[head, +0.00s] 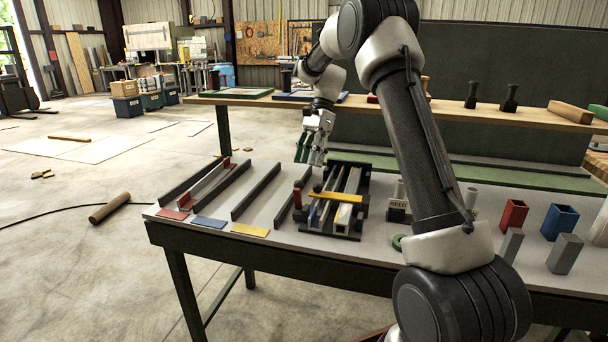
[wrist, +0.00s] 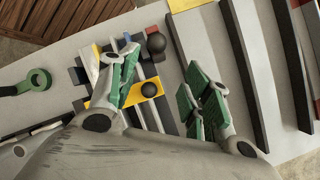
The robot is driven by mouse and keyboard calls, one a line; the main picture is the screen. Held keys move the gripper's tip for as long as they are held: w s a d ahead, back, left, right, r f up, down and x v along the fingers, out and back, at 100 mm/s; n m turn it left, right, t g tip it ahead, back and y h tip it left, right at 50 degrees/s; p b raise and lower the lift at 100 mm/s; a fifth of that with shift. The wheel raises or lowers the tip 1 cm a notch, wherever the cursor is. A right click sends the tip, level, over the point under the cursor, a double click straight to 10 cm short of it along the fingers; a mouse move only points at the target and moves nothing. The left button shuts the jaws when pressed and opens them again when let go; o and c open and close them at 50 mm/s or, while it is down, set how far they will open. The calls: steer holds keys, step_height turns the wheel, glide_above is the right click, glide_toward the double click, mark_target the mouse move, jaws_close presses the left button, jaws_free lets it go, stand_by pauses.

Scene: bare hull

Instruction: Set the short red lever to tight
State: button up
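The dark clamp-like fixture (head: 343,228) stands on the table with pale rails and a yellow crossbar (head: 336,197). A short red post, apparently the red lever (head: 297,199), stands upright at its left side. In the wrist view a black ball knob (wrist: 155,43) with a bit of red lever (wrist: 152,29) behind it lies above the fingers. My gripper (head: 309,160) is open and empty, above the back of the fixture. No tight marking is readable.
Dark rails (head: 256,190) with red, blue and yellow plates lie left of the fixture. A block marked REED (head: 398,211), a green ring (wrist: 38,79) and red (head: 513,214) and blue (head: 559,222) holders stand right. A wooden shelf (head: 450,109) runs behind.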

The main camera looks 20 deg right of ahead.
steer(key=v, duration=0.4)
steer(key=shift+c, duration=0.5)
